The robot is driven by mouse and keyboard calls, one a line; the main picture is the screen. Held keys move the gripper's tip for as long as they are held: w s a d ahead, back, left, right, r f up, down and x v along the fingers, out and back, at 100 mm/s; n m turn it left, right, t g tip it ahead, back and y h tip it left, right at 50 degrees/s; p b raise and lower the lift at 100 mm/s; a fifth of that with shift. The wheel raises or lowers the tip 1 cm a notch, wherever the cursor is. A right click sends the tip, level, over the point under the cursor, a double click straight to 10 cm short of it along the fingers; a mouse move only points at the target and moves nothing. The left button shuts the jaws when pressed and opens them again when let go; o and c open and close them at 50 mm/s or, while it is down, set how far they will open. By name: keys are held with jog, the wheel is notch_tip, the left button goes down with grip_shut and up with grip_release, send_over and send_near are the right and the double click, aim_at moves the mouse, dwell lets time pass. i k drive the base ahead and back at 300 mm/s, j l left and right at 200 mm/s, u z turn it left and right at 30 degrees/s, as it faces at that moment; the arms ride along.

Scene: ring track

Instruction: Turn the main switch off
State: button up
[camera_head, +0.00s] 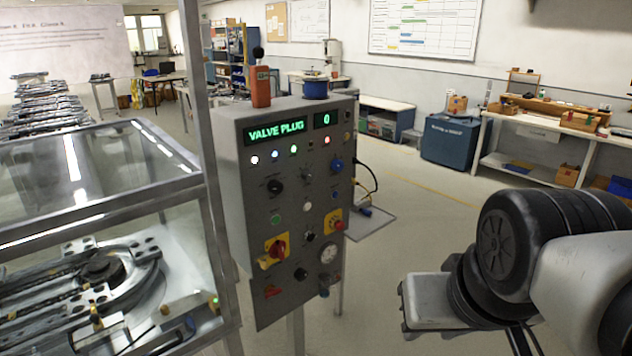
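A grey control panel (292,185) stands upright in the middle of the camera_head view. Low on its left side is a red rotary handle on a yellow plate (275,250), which looks like the main switch. The handle sits tilted, and its exact setting is too small to read. The panel's display (277,132) is lit green and reads "VALVE PLUG", with a "0" in the display beside it. Several small lamps are lit. My arm (500,262) is at the lower right, apart from the panel. I cannot make out any gripper fingers.
A second red control on a yellow plate (333,221) is at the panel's right. A glass-covered machine (100,230) and a metal post (205,150) stand close on the left. An orange device (261,88) stands on top of the panel. Open floor (420,220) lies between panel and arm.

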aim_at(278, 249)
jog(key=j+z, duration=0.85)
jog(key=j, duration=0.15)
